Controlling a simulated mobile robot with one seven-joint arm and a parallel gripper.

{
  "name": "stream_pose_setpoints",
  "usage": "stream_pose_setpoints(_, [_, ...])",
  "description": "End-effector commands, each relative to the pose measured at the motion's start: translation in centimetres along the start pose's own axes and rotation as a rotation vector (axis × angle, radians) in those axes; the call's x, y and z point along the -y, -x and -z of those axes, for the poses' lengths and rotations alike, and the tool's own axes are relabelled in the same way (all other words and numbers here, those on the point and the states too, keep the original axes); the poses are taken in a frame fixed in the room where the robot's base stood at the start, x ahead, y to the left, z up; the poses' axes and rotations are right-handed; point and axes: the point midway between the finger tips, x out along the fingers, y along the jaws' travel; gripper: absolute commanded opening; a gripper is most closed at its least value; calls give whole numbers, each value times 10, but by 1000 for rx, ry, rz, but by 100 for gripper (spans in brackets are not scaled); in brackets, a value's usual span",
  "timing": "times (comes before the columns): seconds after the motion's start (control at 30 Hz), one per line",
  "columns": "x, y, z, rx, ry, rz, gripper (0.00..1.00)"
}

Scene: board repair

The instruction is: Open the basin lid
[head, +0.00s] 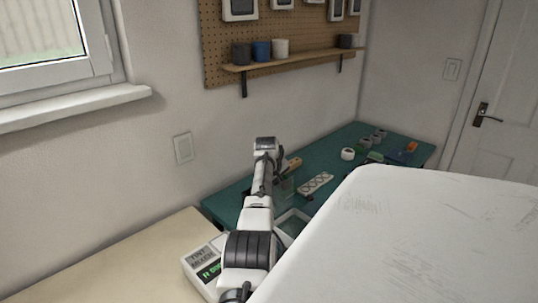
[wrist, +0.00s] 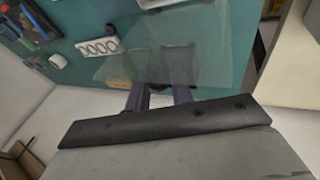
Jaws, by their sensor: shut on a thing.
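The basin lid is a clear, see-through panel (wrist: 205,45) in the wrist view, spread over the teal mat below. In the head view the lid (head: 284,189) shows faintly as an upright or tilted pane beside my arm. The basin (head: 291,223) is a pale-rimmed tub with its inside partly visible, right of my arm. My gripper (wrist: 161,97) has its two dark fingers at the lid's near edge and is shut on it. The exact grip point is hidden. In the head view my gripper is mostly hidden behind my wrist.
A white device with a green display (head: 208,268) stands left of my arm. A white strip with round holes (head: 317,183) and a white roll (head: 348,154) lie on the teal mat (head: 225,205). A large white surface (head: 420,240) fills the right foreground.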

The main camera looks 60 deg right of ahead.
Motion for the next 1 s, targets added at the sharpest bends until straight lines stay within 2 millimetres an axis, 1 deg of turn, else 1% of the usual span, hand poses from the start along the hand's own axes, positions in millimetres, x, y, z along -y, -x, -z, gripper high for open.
stream_pose_setpoints(0.03, [3,-2,-1,9,6,8,0])
stream_pose_setpoints(0.2, [2,-3,-6,26,13,9,0])
stream_pose_setpoints(0.6, [3,-4,-7,30,15,10,0])
stream_pose_setpoints(0.63, [3,-4,-7,30,15,11,26])
stream_pose_setpoints(0.73, [2,-4,-7,29,14,9,40])
stream_pose_setpoints(1.0, [0,-2,-7,28,13,4,40])
